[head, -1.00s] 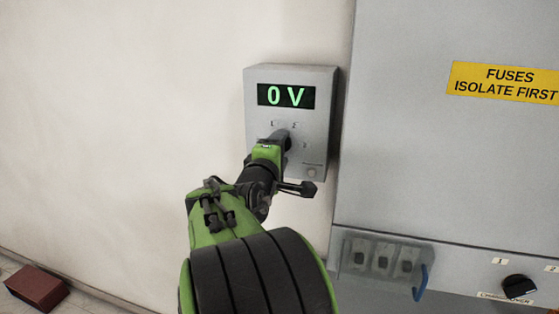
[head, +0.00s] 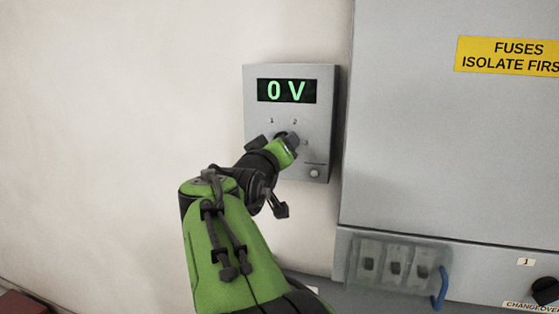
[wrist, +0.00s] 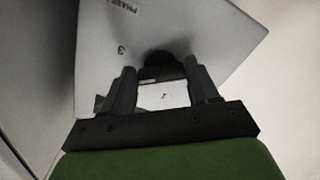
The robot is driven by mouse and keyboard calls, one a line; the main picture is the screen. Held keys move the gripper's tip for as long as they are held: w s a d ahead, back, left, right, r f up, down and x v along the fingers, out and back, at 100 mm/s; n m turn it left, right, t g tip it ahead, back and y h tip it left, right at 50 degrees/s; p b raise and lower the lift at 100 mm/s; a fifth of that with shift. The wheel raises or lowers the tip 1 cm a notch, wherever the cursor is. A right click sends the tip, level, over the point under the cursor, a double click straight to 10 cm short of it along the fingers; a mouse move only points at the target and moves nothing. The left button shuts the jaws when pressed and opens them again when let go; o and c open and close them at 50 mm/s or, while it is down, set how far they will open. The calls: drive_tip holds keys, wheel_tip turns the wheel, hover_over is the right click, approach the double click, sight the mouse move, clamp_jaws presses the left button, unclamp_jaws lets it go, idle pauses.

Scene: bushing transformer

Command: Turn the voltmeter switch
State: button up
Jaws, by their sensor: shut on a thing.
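The voltmeter (head: 318,110) is a grey box on the wall, its green display (head: 287,91) reading "0 V". Position labels 1 and 2 show above its switch. In the head view my gripper (head: 288,142) is at the switch and hides most of it. In the wrist view the dark switch knob (wrist: 160,62) lies between the two fingers of my gripper (wrist: 163,80), which is shut on it. The label 3 (wrist: 122,50) shows to the left of the knob there. The knob's exact pointing direction is hidden.
A large grey cabinet (head: 400,120) stands right of the voltmeter, with a yellow fuse sign (head: 515,55). Below are a fuse block (head: 395,262), a blue handle (head: 441,288) and a black changeover knob (head: 545,291). The wall to the left is bare.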

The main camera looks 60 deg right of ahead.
drive_tip(key=shift+w+f+m+b, duration=0.15)
drive_tip(key=shift+m+b, duration=0.95)
drive_tip(key=shift+m, duration=0.7)
drive_tip(key=shift+w+f+m+b, duration=0.15)
drive_tip(key=shift+m+b, duration=0.95)
drive_tip(key=shift+m, duration=0.7)
drive_tip(key=shift+s, duration=0.1)
drive_tip(key=o, duration=1.1)
drive_tip(key=shift+r, duration=0.1)
drive_tip(key=shift+c, duration=0.2)
drive_tip(key=shift+a, duration=0.1)
drive_tip(key=s+a, duration=0.2)
drive_tip(key=a, duration=1.3)
drive_tip(key=shift+s+a, duration=0.2)
drive_tip(key=shift+s, duration=0.05)
